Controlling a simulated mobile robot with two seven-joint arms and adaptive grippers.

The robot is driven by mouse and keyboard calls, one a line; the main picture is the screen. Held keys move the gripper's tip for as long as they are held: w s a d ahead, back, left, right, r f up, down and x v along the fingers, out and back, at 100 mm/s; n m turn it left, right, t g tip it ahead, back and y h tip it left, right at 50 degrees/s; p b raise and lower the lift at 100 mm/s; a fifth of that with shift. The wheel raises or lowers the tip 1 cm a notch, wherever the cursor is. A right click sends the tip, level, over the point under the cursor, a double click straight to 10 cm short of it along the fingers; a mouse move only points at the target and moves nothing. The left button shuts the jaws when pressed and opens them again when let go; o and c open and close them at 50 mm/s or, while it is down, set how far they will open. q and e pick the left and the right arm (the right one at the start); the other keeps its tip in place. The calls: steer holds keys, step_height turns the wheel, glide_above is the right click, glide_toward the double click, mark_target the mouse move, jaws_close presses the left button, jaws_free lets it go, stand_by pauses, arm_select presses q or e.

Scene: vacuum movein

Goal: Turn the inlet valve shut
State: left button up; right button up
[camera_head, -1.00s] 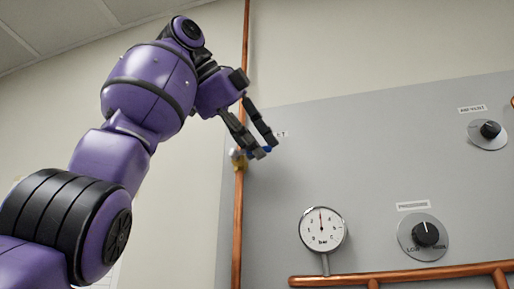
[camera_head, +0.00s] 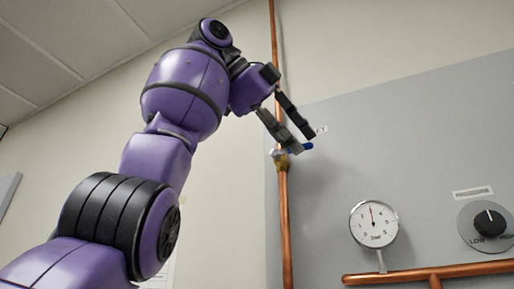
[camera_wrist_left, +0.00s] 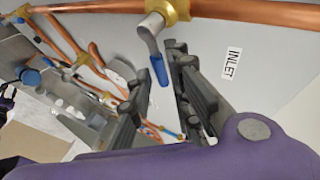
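The inlet valve (camera_head: 282,160) sits on a vertical copper pipe at the left edge of the grey panel. Its lever has a blue grip (camera_head: 308,146), mostly hidden behind my left gripper (camera_head: 303,143) in the head view. In the left wrist view, the brass valve body (camera_wrist_left: 172,8) is at the top and the blue grip (camera_wrist_left: 158,70) hangs from a grey lever. My left gripper (camera_wrist_left: 158,88) is open, with the grip's end in or just above the gap between the fingers. I cannot tell whether they touch it.
An INLET label (camera_wrist_left: 231,62) is beside the valve. A pressure gauge (camera_head: 374,224) and a black LOW-HIGH knob (camera_head: 489,223) are on the panel to the right. A horizontal copper pipe (camera_head: 425,275) runs below them. The wall left of the pipe is mostly clear.

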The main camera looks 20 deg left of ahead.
arm_select(q)
steer(key=s+a+r, duration=0.1)
steer(key=s+a, duration=0.2)
steer(key=s, duration=0.3)
steer(key=s+a+r, duration=0.1)
steer(key=s+a, duration=0.3)
steer(key=s, duration=0.3)
steer(key=shift+s, duration=0.25)
steer(key=shift+w+f, duration=0.1)
steer(key=shift+w, duration=0.05)
